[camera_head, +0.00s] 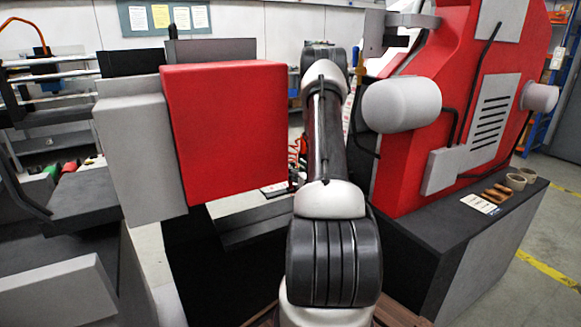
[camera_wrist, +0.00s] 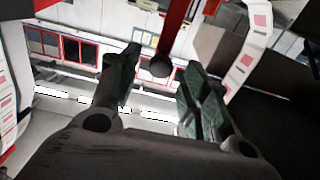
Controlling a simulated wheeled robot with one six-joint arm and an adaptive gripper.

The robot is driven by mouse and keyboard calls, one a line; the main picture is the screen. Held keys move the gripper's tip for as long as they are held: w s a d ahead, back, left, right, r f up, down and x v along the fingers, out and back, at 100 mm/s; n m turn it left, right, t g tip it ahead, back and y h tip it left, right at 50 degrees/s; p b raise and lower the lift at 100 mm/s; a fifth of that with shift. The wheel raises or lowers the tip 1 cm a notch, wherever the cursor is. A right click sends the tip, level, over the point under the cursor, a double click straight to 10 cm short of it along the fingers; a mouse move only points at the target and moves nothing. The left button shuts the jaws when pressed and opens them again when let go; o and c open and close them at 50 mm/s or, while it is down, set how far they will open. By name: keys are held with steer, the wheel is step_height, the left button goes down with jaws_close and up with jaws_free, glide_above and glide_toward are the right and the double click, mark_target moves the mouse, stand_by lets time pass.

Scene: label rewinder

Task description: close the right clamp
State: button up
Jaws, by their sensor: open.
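In the wrist view a red lever (camera_wrist: 176,24) comes down from the top edge and ends in a dark round knob (camera_wrist: 160,66). It looks like a clamp handle, but I cannot tell for sure that it is the right clamp. My gripper (camera_wrist: 158,58) is open, with one dark finger on each side of the knob in the picture. I cannot see contact between the fingers and the knob, and their depth is unclear. In the head view my own arm hides the gripper and the clamp.
A red block (camera_head: 228,130) stands left of my arm and a large red machine body (camera_head: 425,150) stands right of it. Pale label strips (camera_wrist: 250,52) hang near the gripper. Small cups (camera_head: 516,181) sit on the dark right-hand base. Open floor lies at far right.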

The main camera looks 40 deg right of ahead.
mark_target(293, 165)
steer(key=shift+x, duration=1.85)
steer(key=shift+c, duration=0.4)
jaws_close()
